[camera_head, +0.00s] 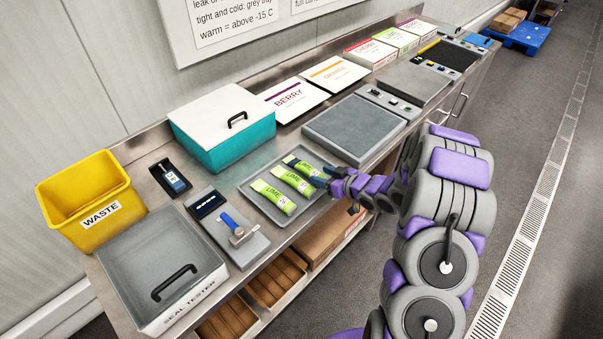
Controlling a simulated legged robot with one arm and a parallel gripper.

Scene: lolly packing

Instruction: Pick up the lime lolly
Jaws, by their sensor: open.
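Several green and white lime lollies in wrappers lie side by side on a shallow grey tray (263,175) on the steel counter. The nearest lime lolly (273,196) and the middle lime lolly (294,181) show clearly. The farthest lime lolly (303,167) has its right end close to my gripper (328,177). My gripper reaches in from the right, low over the tray's right edge. Its jaws are open and I see nothing held. The fingertips are small and partly hidden by the wrist, so I cannot tell whether they touch a lolly.
A teal box with a white lid (220,135) stands behind the tray. A device with a blue lever (233,231), a grey seal tester (160,265) and a yellow waste bin (85,200) stand left. A grey flat plate (353,128) and berry and orange boxes (293,99) lie beyond.

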